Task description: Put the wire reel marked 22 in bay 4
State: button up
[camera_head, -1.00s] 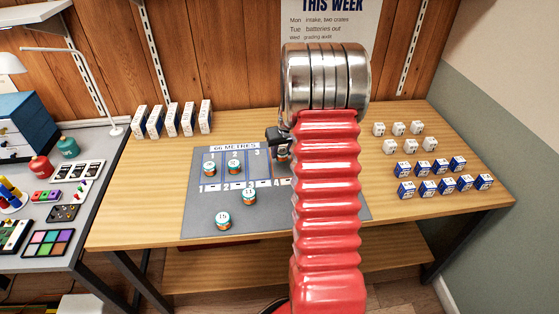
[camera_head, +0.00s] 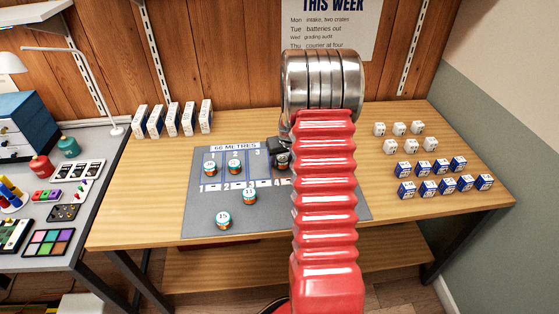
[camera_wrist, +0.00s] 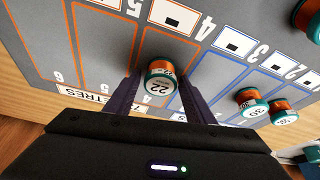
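The wire reel marked 22 (camera_wrist: 160,78) is teal with an orange winding and a white top label. It stands upright in the orange-outlined bay 4 (camera_wrist: 172,48) on the grey mat, close to the printed 4 at the sign end. My gripper (camera_wrist: 160,92) has one finger on each side of the reel, with a visible gap at both sides.
Other reels stand on the mat (camera_head: 198,210): two in the left bays (camera_head: 235,166), and two nearer the front, one marked 15 (camera_head: 223,221). Small boxes (camera_head: 445,178) stand at right and upright cartons (camera_head: 172,120) at back left. Bays 5 and 6 look empty in the wrist view.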

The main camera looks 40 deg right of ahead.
jog(key=shift+o, duration=0.4)
jog(key=shift+v, duration=0.85)
jog(key=v, duration=1)
jog(key=shift+s+r, duration=0.15)
jog(key=shift+r, duration=0.05)
jog(key=shift+a+r, duration=0.1)
jog(key=s+a+r+n, duration=0.1)
jog(key=s+a+r, duration=0.1)
jog(key=a+r, duration=0.35)
jog(key=s+a+r, duration=0.1)
jog(key=a+r, duration=0.2)
jog(key=a, duration=0.6)
jog(key=s+a+r+n, duration=0.1)
jog(key=s+a+r, duration=0.1)
jog(key=a+r, duration=0.35)
jog(key=s+a+n+t+y, duration=0.1)
jog(key=s+a+n, duration=0.1)
jog(key=s+a, duration=1.4)
jog(key=shift+a+r+n+t+y, duration=0.3)
jog(key=shift+r+y, duration=0.1)
jog(key=shift+r, duration=0.05)
